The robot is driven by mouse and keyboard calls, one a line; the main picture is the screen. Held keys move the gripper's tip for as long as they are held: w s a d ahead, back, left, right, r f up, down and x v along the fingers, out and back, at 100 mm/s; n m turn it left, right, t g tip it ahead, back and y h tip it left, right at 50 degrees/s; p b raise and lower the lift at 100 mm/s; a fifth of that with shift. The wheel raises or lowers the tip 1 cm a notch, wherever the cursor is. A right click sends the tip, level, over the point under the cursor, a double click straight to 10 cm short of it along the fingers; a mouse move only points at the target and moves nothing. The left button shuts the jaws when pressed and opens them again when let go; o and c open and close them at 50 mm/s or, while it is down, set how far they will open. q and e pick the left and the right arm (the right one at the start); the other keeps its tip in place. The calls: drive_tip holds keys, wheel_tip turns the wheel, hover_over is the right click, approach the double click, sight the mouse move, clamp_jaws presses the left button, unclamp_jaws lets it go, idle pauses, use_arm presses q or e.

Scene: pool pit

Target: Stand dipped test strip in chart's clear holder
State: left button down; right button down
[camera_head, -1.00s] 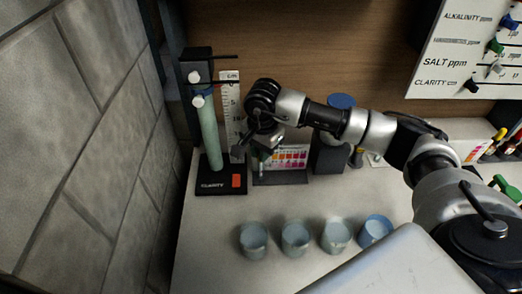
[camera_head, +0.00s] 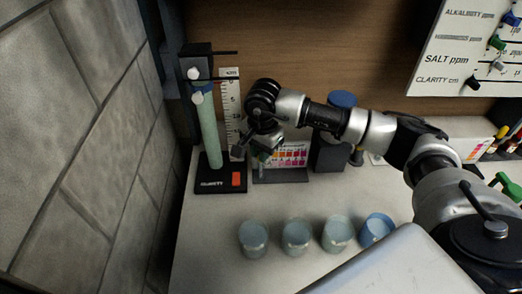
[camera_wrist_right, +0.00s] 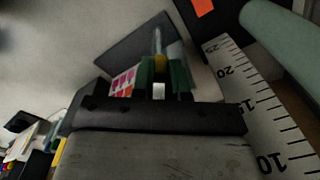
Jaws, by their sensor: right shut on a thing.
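My right gripper (camera_head: 262,154) is at the left end of the colour chart (camera_head: 292,155), just right of the clarity tube. In the right wrist view its green-padded fingers (camera_wrist_right: 166,76) are shut on the test strip, whose pale end (camera_wrist_right: 158,90) shows between them. A yellow part (camera_wrist_right: 160,62) shows just beyond the fingers. A thin, clear upright piece (camera_wrist_right: 157,40), likely the chart's holder, is in line with them. I cannot tell whether the strip is inside it. The chart's pink squares (camera_wrist_right: 123,82) show beside the fingers. My left gripper is not in view.
The clarity tube (camera_head: 209,135) on its black base (camera_head: 221,186) and a white ruler (camera_head: 231,105) stand close left of the gripper. Several cups (camera_head: 296,237) line the front of the counter. A dark block (camera_head: 330,152) stands right of the chart.

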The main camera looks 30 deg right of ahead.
drive_tip(key=shift+f, duration=0.1)
drive_tip(key=c, duration=1.1)
unclamp_jaws()
drive_tip(key=shift+o, duration=0.2)
drive_tip(key=shift+r+p, duration=1.55)
drive_tip(key=shift+r, duration=2.05)
drive_tip(key=shift+f, duration=0.1)
